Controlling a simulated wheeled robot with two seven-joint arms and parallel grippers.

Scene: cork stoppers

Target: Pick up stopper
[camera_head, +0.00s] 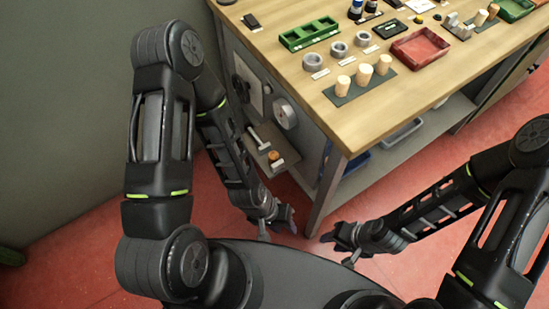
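Several light cork stoppers stand upright on a dark mat (361,87) near the front of the wooden table: a left stopper (342,86), a middle stopper (363,75) and a right stopper (384,65). More small stoppers (481,17) stand on another dark mat at the back right. My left gripper (284,226) is low beside the table's front corner, below the tabletop, away from the stoppers. My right gripper (334,243) is also low, in front of the table and to the right of the left one. Both grippers are small in view, and their finger gaps are unclear.
The wooden table (300,85) holds a green tray (308,33), grey rings (338,48), a red tray (420,47) and a black box (390,29). The table's corner and leg stand close to my grippers. A side shelf (270,158) holds small items.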

